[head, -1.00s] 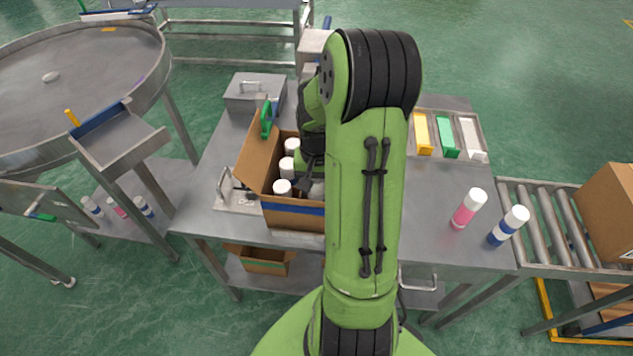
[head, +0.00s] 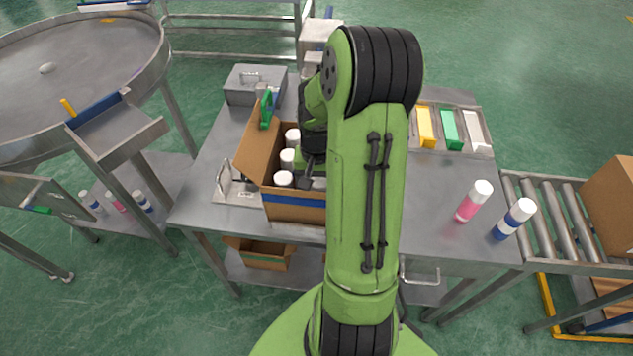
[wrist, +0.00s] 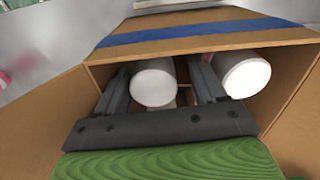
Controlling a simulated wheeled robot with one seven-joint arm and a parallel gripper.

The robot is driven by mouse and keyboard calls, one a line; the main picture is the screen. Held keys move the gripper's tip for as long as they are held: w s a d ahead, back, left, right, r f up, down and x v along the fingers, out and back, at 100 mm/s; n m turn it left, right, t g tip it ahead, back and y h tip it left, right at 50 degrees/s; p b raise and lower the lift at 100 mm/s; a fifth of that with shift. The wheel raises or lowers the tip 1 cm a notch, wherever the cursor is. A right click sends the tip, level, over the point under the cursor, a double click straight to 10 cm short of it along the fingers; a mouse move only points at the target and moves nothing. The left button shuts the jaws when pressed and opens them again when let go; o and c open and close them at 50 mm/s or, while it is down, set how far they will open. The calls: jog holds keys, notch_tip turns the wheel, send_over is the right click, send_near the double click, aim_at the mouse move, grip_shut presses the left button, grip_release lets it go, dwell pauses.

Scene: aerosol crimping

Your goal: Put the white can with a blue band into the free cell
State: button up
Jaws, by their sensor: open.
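The open carton (head: 293,212) with a blue stripe stands on the metal table, and several white-topped cans are inside it. My gripper (wrist: 160,78) is open inside the carton. Its two fingers stand on either side of a white can top (wrist: 153,84); the can's band is hidden, and I cannot tell whether the fingers touch it. Another white can top (wrist: 246,76) is just right of the right finger. In the head view my arm hides the right part of the carton and most of the gripper. A white can with blue bands (head: 514,218) stands on the table at right.
A pink-banded can (head: 473,201) stands beside the blue-banded one. A tray of yellow, green and white boxes (head: 451,130) lies at the back right. A grey metal box (head: 254,87) is behind the carton. The carton's raised flap (head: 257,150) is at its left. A roller conveyor (head: 548,220) is at right.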

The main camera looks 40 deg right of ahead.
jog(key=shift+s+d, duration=0.15)
notch_tip(320, 180, up, 16)
jog(key=p, duration=0.3)
jog(key=shift+p, duration=0.4)
jog(key=shift+f, duration=0.15)
jog(key=s+a+r+n+t+h, duration=0.15)
jog(key=a+r+n, duration=0.35)
jog(key=a, duration=0.5)
jog(key=s+a+r+n+t+y, duration=0.1)
jog(key=s+a+n+t, duration=0.3)
jog(key=s+a, duration=0.5)
jog(key=shift+s+a+r+n, duration=0.35)
jog(key=shift+a+r, duration=0.25)
jog(key=shift+r, duration=0.2)
